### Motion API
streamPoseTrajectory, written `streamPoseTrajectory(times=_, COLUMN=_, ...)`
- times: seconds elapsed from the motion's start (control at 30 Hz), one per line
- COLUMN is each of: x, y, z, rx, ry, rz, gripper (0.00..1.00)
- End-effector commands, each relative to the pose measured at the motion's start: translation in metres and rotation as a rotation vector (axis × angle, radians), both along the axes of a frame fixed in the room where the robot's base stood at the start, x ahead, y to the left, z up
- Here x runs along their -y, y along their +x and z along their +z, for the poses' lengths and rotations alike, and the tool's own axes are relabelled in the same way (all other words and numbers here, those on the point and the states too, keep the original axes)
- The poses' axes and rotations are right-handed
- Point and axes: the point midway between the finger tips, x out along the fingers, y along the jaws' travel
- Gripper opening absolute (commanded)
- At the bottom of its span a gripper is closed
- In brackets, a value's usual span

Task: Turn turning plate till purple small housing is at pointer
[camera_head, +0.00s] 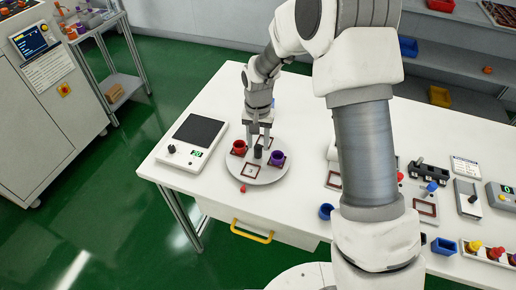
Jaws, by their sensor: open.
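The round light turning plate (262,179) lies on the white table. A purple small housing (277,158) sits on its right side and a red housing (239,148) on its left side, each at a dark square frame. An empty square frame (250,171) is at the plate's front. A small red piece (243,188) at the plate's front edge looks like the pointer; the purple housing is away from it, to the right. My gripper (258,145) points down, open, over the plate's middle, its fingers at a dark upright knob (258,152). Contact cannot be told.
A scale with a dark pan (199,131) stands left of the plate. A blue cup (326,211), fixtures and a tray of coloured pieces (487,252) are on the right. My arm hides part of the table. The front left table edge is near the plate.

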Motion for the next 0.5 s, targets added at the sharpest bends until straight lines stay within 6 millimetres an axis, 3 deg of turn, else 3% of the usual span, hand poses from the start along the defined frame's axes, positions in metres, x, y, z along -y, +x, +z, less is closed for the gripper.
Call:
streamPoseTrajectory(times=0.2, x=0.0, y=0.0, z=-0.027, rx=-0.001, ry=-0.001, rz=0.001, gripper=0.45)
streamPoseTrajectory(times=0.5, x=0.0, y=0.0, z=-0.033, rx=0.0, ry=0.0, rz=0.001, gripper=0.45)
